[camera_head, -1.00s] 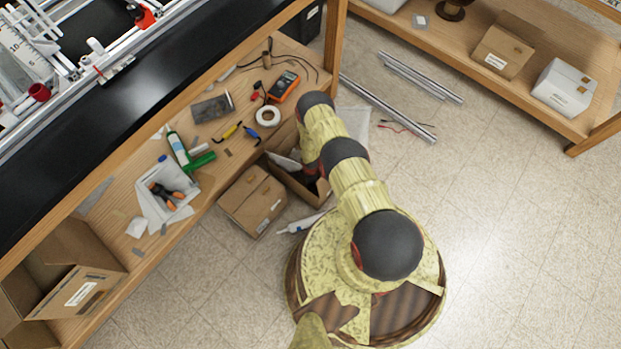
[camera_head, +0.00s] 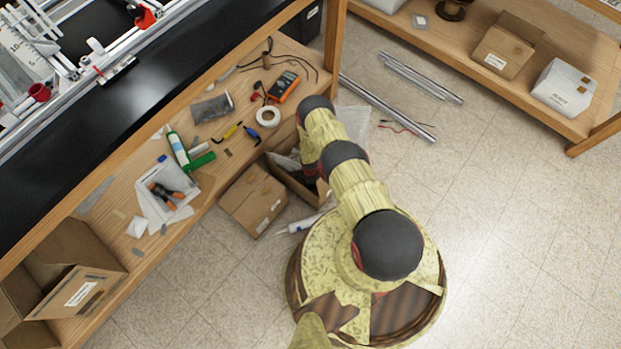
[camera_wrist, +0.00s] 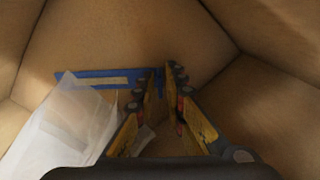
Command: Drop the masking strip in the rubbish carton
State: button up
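The open rubbish carton (camera_head: 298,190) stands on the floor against the bench in the head view. My arm reaches down into it, so my gripper is hidden there. In the wrist view, the carton's brown walls (camera_wrist: 265,95) surround my gripper (camera_wrist: 163,75). Its two fingers stand apart with a narrow gap between them. A flat blue strip with a tan bar (camera_wrist: 95,78), which looks like the masking strip, lies across beyond the fingertips. Its right end is partly hidden by the fingers. A crumpled translucent bag or sheet (camera_wrist: 75,125) lies at the left.
A closed carton (camera_head: 253,200) stands left of the rubbish carton, with a white tube (camera_head: 303,223) on the floor nearby. The bench shelf holds a tape roll (camera_head: 268,116), a multimeter (camera_head: 284,87) and a tray with pliers (camera_head: 168,188). Metal extrusions (camera_head: 390,106) lie behind. Floor at right is clear.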

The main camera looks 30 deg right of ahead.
jog(key=shift+o, duration=1)
jog(key=shift+r, duration=0.15)
